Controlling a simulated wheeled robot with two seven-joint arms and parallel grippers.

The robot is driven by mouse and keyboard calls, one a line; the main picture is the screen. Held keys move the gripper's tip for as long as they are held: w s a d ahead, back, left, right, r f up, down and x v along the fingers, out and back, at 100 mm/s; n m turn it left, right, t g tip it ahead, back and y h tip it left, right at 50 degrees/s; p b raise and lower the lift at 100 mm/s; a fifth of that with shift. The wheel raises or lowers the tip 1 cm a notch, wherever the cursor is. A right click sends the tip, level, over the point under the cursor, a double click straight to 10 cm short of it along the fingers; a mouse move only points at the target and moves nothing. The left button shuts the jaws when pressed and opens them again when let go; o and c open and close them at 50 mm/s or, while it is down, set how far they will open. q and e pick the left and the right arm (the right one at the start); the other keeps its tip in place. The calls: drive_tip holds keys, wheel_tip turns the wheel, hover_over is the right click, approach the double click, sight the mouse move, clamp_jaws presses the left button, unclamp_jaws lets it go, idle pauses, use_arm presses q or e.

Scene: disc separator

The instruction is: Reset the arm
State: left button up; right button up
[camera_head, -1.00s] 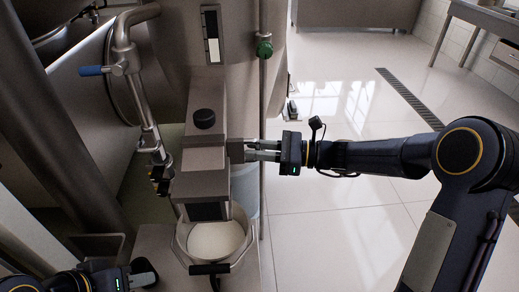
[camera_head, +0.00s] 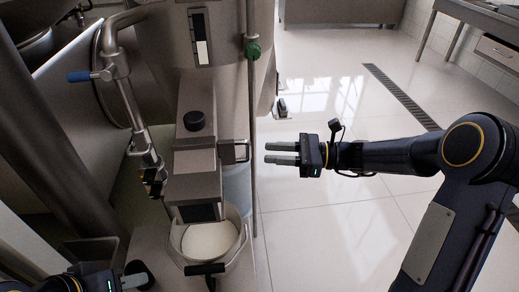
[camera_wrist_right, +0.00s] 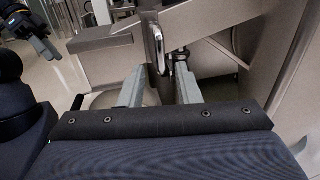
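My right gripper (camera_head: 268,153) is open and empty in the head view, its two grey fingers pointing left. In the right wrist view, the open fingers (camera_wrist_right: 161,88) point toward the handle (camera_wrist_right: 158,48). My left gripper (camera_head: 140,280) is at the lower left of the head view, partly cut off by the frame edge; its finger state is unclear.
A pot (camera_head: 240,236) with white contents stands under the separator's spout. A pipe with a blue-handled valve (camera_head: 80,76) is at left, and a green knob (camera_head: 253,50) is on a vertical pipe. The tiled floor (camera_head: 330,235) is open to the right.

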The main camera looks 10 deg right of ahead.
drive_tip(key=shift+d, duration=0.45)
drive_tip(key=shift+s, duration=0.1)
drive_tip(key=s+r+n+g+h, duration=0.2)
drive_tip(key=s+n+h, duration=0.55)
drive_tip(key=s, duration=0.65)
drive_tip(key=s+d+f+n+t+h, duration=0.55)
drive_tip(key=s+d+n, duration=0.35)
drive_tip(key=s+n, duration=0.25)
wheel_tip(320, 180, up, 24)
drive_tip(key=g+p, duration=0.1)
drive_tip(key=p, duration=2.3)
drive_tip(key=shift+s+a+h, duration=0.2)
drive_tip(key=shift+s+h, duration=0.05)
drive_tip(key=shift+h, duration=0.15)
